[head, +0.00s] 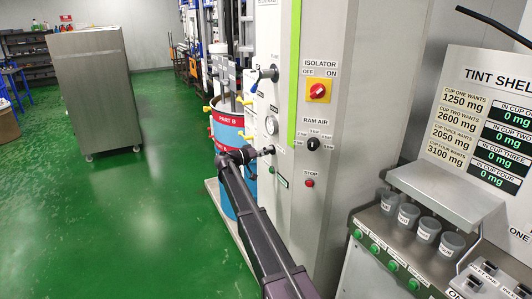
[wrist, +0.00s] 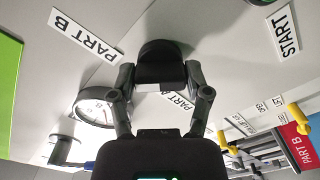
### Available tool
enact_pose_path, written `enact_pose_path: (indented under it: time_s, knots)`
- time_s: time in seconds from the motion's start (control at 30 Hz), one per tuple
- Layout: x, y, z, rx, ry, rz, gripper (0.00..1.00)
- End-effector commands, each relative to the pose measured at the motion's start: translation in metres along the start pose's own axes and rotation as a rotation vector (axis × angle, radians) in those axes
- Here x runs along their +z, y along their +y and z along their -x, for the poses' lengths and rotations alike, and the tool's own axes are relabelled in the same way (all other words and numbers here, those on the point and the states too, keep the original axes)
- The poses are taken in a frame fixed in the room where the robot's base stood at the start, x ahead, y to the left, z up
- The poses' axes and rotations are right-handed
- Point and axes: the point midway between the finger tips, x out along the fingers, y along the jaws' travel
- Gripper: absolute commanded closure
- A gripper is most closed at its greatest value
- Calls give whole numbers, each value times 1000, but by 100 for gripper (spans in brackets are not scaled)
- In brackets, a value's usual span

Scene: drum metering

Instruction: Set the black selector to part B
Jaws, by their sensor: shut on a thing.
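The black selector (wrist: 160,52) is a dark round knob on the pale panel in the wrist view. My gripper (wrist: 161,76) has one finger on each side of it and is shut on it. A "PART B" label (wrist: 88,36) is on the panel up and left of the knob. A second label beginning "PART" (wrist: 180,98) is partly hidden behind my gripper. I cannot tell which label the knob points to. In the head view my gripper (head: 258,153) reaches the panel's narrow white face (head: 267,105), and the selector is hard to make out.
A round gauge (head: 271,125) and a blue-handled lever (head: 262,77) are above my gripper. A red stop button (head: 309,183) and a black ram air knob (head: 313,144) are on the adjoining face. A blue drum (head: 226,194) stands behind my arm. Green floor is open to the left.

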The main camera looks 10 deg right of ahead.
Motion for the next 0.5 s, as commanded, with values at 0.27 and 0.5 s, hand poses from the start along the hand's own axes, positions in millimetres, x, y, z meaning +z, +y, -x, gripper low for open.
enact_pose_path:
  time_s: [0.27, 0.5]
  knots:
    - [1, 1, -2, 2, -2, -62, 85]
    - [1, 1, -2, 2, -2, -65, 85]
